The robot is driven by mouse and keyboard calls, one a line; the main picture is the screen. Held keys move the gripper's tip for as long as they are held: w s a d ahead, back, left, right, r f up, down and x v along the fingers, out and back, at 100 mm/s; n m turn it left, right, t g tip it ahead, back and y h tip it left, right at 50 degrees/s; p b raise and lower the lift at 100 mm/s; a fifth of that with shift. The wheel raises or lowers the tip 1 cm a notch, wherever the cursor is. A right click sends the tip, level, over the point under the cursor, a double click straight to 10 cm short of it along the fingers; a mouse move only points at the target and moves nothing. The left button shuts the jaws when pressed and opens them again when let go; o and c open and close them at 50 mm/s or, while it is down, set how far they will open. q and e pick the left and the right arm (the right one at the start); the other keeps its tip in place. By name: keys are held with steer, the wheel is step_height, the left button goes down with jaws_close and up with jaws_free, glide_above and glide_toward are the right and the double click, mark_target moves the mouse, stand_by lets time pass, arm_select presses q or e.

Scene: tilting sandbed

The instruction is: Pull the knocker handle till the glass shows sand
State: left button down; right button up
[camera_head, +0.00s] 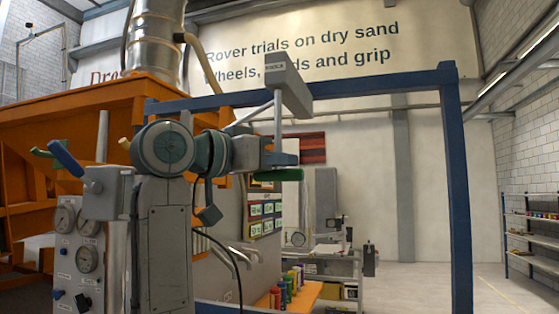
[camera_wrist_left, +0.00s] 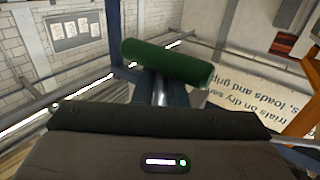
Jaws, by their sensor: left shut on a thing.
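The knocker handle (camera_head: 277,175) is a green horizontal grip below a grey box marked KNOCK (camera_head: 288,88). A thin pale rod (camera_head: 278,122) hangs down from the box towards the handle. My left gripper (camera_head: 280,159) is at the handle, just above the green grip in the head view, and is shut on it. In the left wrist view the green grip (camera_wrist_left: 168,62) lies across the front of the gripper, slightly tilted, with a silvery stem behind it. I cannot make out a glass showing sand. My right gripper is not in view.
A blue frame (camera_head: 459,200) stands around the knocker, with its beam overhead. An orange hopper (camera_head: 60,120) and a gauge panel (camera_head: 80,250) are at the left. A bench with coloured bottles (camera_head: 288,287) is below. The floor at the right is clear before shelves (camera_head: 535,220).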

arm_select(q)
steer(key=shift+f, duration=0.3)
steer(key=c, duration=1.6)
jaws_free()
steer(key=shift+o, duration=0.3)
steer(key=shift+s+d+r, duration=0.1)
steer(key=shift+s+d, duration=0.1)
steer(key=shift+a, duration=0.1)
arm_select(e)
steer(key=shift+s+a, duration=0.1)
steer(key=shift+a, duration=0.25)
arm_select(q)
steer(key=shift+w, duration=0.1)
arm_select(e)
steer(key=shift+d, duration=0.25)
